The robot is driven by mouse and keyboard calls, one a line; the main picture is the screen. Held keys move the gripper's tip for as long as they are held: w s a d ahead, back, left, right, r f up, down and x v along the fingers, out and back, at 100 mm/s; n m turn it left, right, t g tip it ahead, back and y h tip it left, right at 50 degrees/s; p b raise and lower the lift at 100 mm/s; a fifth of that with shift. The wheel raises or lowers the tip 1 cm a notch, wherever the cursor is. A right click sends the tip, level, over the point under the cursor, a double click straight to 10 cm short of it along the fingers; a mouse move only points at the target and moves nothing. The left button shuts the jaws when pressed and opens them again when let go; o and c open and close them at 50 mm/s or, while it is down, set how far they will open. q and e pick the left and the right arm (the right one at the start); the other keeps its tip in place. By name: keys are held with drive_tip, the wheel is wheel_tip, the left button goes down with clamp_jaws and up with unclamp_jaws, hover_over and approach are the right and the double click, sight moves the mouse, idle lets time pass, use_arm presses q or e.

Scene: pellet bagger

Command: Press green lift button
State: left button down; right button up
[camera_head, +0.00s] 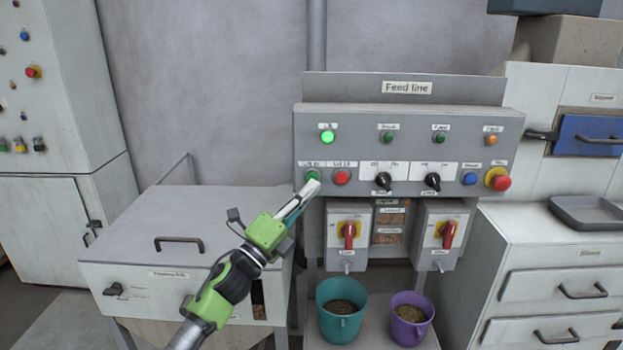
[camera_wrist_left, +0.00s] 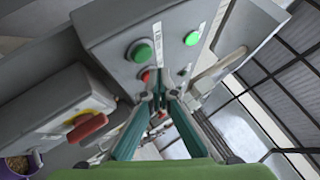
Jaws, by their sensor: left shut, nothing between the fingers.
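The green lift button (camera_head: 312,175) is at the left end of the lower row on the grey Feed line panel (camera_head: 450,122). The red button (camera_head: 342,177) is just right of it. My left gripper (camera_head: 313,187) is shut and empty, its tips at the lower edge of the green button and partly covering it. In the left wrist view the green button (camera_wrist_left: 141,52) lies beyond the closed fingertips (camera_wrist_left: 160,92), and they appear apart. The round green lamp (camera_head: 327,137) above is lit; it also shows in the wrist view (camera_wrist_left: 192,38). My right gripper is not in view.
Black selector knobs (camera_head: 383,182), a blue button (camera_head: 470,178) and a red mushroom button (camera_head: 501,182) continue the row rightward. Below hang two switch boxes with red handles (camera_head: 350,235). Teal (camera_head: 342,318) and purple (camera_head: 408,322) buckets stand beneath. A lidded bin (camera_head: 200,215) is left.

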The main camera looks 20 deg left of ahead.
use_arm(q)
drive_tip(key=shift+s+d+p, duration=0.15)
drive_tip(key=shift+s+d, duration=0.05)
drive_tip(key=shift+s, duration=0.6)
drive_tip(key=shift+s+d+p, duration=0.2)
drive_tip(key=shift+s+d, duration=0.05)
drive_tip(key=shift+s, duration=0.6)
drive_tip(key=shift+s+d+p, duration=0.15)
drive_tip(key=shift+s+d, duration=0.05)
drive_tip(key=shift+s, duration=0.6)
drive_tip(key=shift+w, duration=0.1)
